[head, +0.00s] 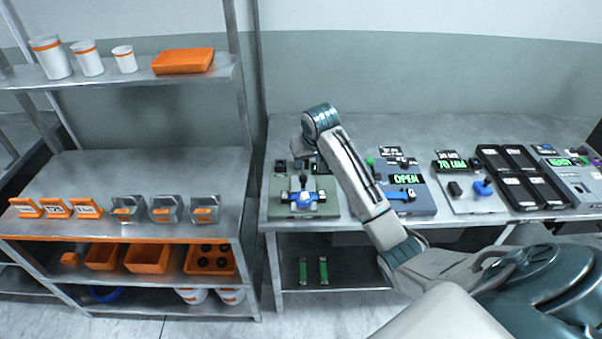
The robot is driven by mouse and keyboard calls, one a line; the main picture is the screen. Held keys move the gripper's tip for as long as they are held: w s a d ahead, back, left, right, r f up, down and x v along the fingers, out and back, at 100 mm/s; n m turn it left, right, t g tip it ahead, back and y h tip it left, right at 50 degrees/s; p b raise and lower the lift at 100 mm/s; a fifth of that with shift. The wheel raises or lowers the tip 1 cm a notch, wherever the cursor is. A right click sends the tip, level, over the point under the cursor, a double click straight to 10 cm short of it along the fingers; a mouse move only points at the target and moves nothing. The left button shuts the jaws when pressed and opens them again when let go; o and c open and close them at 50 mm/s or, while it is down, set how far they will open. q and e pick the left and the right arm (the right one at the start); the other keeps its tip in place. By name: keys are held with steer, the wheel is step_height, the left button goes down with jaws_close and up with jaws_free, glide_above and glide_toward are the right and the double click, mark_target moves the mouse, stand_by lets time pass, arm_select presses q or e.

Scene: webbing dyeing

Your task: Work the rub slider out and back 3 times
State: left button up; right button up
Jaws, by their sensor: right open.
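A grey-green device (328,205) stands at the left end of the right bench. It carries a blue and white slider-like part (303,198) on a cross rail, with a dark upright knob behind it. I take this for the rub slider, but no label can be read. My right arm reaches up from the lower right and bends down at the wrist. My right gripper (302,164) is open and empty, just above and behind the blue and white part. Its fingertips are small here, and I cannot tell whether they touch the knob. My left gripper is out of view.
To the right stand a blue device (417,206) with a green OPEN display, a panel with a blue knob (482,187), black trays (520,185) and another grey device (573,180). A shelf unit (155,239) with orange bins stands left, across a narrow gap.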

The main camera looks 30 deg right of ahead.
mark_target(303, 176)
steer(key=p+x, duration=0.3)
steer(key=x, duration=0.7)
steer(key=shift+w+f, duration=0.1)
steer(key=shift+f, duration=0.05)
steer(key=c, duration=0.6)
jaws_close()
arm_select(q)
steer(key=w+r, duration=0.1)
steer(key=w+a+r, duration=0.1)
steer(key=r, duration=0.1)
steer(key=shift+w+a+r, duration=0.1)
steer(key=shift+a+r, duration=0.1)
